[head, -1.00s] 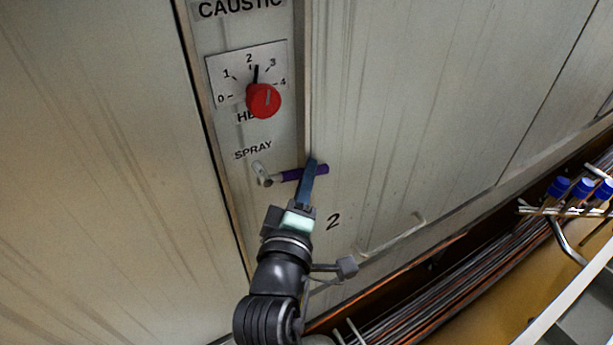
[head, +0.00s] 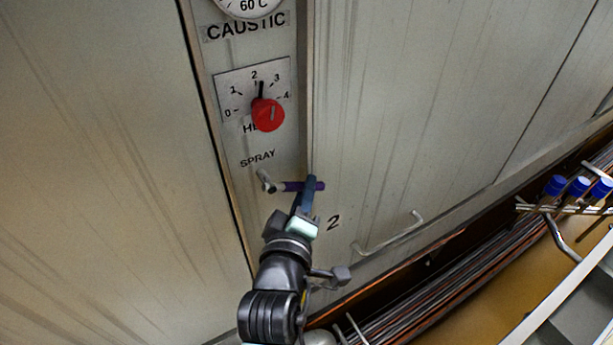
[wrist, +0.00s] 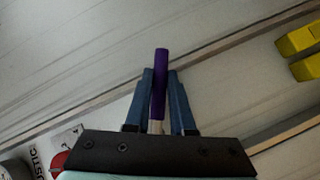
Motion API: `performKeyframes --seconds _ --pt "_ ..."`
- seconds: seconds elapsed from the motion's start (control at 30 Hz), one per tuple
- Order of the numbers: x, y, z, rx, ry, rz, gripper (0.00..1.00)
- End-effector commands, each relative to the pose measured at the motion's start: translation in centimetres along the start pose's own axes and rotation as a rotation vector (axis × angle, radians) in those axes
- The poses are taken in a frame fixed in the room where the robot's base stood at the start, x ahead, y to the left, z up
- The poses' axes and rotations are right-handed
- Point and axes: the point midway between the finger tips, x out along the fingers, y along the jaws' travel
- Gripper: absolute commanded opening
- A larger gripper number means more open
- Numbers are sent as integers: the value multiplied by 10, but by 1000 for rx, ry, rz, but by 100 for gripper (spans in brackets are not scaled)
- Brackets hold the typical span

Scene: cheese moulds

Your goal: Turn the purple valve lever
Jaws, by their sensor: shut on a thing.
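The purple valve lever (head: 292,186) sticks out to the right from its grey metal pivot (head: 266,181), below the word SPRAY on the panel. My gripper (head: 310,183) is at the lever, its blue fingers closed around the purple grip near its outer end. In the wrist view the purple lever (wrist: 160,80) stands between the two blue fingers (wrist: 160,88), with its tip reaching past them. The fingers hide part of the lever in the head view.
A red knob (head: 267,115) with a 0 to 4 scale sits above the lever. A bent metal handle (head: 390,234) is on the door marked 2, to the lower right. Blue-capped items (head: 578,187) stand in a rack at the far right. Yellow blocks (wrist: 300,52) show in the wrist view.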

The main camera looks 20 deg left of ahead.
Motion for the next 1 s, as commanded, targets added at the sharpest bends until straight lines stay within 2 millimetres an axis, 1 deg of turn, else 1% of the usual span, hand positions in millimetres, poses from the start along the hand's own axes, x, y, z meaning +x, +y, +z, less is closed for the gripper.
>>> performKeyframes --seconds 0.3,0.33,0.4,0.5,0.83,0.93,1.0 --pt "0 -1 0 12 -1 -8 0" --pt "0 -1 0 12 -1 -8 24" --pt "0 -1 0 12 -1 -8 36" --pt "0 -1 0 12 -1 -8 52" --pt "-2 -2 0 12 -2 -8 52" --pt "-9 -3 0 13 -1 -8 52" --pt "-17 -3 1 13 -1 -8 52"
